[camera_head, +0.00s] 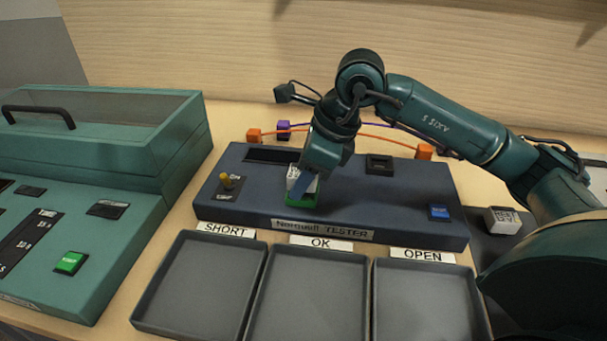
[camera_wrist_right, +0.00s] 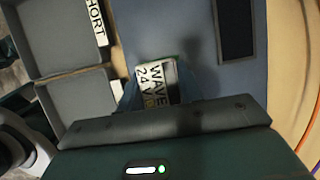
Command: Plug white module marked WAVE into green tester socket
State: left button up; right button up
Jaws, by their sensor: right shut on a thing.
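The white module marked WAVE 24 V (camera_wrist_right: 157,85) is between the fingers of my right gripper (camera_head: 304,187), which is shut on it. In the head view the module (camera_head: 292,174) is partly hidden by the gripper and looks upright. It stands at the green socket (camera_head: 290,199) on the dark blue tester (camera_head: 390,208). In the right wrist view only a thin green edge shows beside the module. I cannot tell whether the module is fully seated. My left gripper is not in view.
Empty trays labelled SHORT (camera_head: 203,285), OK (camera_head: 310,295) and OPEN (camera_head: 428,300) line the tester's front. A teal console (camera_head: 110,210) stands left. Another white module (camera_head: 502,220) sits right. Orange and purple leads with plug blocks (camera_head: 254,135) lie behind the tester.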

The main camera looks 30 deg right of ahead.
jog(key=shift+s+f+b, duration=0.3)
jog(key=shift+f+b, duration=0.2)
jog(key=shift+f, duration=0.4)
jog(key=o, duration=1.1)
jog(key=shift+f, duration=0.1)
jog(key=shift+c, duration=0.2)
jog(key=shift+a, duration=0.1)
jog(key=shift+c, duration=1)
jog(key=shift+w+r+p, duration=0.1)
jog(key=shift+r+p, duration=0.45)
jog(key=shift+r, duration=0.2)
jog(key=shift+c, duration=0.2)
jog(key=shift+o, duration=0.3)
jog(key=shift+r, duration=0.2)
jog(key=o, duration=0.5)
jog(key=shift+r+p, duration=0.3)
jog(key=shift+r, duration=0.05)
jog(key=shift+c, duration=0.2)
jog(key=shift+w+r+p, duration=0.2)
jog(key=shift+r+p, duration=1.35)
jog(key=shift+r, duration=0.95)
